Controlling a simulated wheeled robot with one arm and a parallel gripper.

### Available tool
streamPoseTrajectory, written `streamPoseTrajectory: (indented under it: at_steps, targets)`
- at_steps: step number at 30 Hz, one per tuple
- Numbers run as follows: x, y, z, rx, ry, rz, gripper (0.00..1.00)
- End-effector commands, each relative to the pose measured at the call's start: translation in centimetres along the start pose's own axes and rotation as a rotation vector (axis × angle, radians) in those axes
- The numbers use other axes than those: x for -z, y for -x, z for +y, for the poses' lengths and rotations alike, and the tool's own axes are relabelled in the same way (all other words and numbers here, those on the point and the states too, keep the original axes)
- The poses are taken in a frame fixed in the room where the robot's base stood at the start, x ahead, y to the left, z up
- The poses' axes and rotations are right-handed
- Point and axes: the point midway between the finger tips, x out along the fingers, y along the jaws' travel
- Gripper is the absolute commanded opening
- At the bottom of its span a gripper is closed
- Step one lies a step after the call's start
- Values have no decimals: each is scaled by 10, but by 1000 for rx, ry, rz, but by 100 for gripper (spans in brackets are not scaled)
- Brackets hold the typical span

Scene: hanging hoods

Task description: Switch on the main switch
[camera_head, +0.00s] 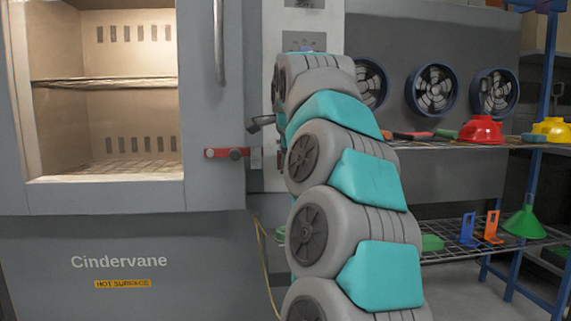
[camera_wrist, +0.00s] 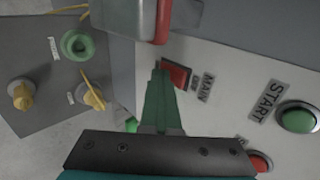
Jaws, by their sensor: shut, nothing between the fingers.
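The main switch (camera_wrist: 175,75) is a red rocker on a pale panel in the wrist view, beside a label that reads MAIN and what looks like OFF. My gripper (camera_wrist: 156,72) reaches up the middle of the wrist view with its green fingers shut together and nothing between them. The fingertips are right at the left side of the switch and cover part of it. I cannot tell whether they touch it. In the head view my arm hides the switch and the gripper's fingertips.
A green START button (camera_wrist: 298,118) and a red button (camera_wrist: 260,161) are on the same panel. A red-ended latch bar (camera_wrist: 163,18) sits close above the fingertips. Left are a green ring (camera_wrist: 77,45) and yellow knobs (camera_wrist: 20,94). An oven (camera_head: 105,235) and a shelf (camera_head: 455,144) flank my arm.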

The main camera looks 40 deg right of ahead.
Motion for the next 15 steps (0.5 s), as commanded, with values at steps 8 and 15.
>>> streamPoseTrajectory:
  at_steps: [8, 15]
  targets:
    - [0, 2, -3, -2, -1, 1, 0]
    - [0, 10, -12, 3, -1, 2, 0]
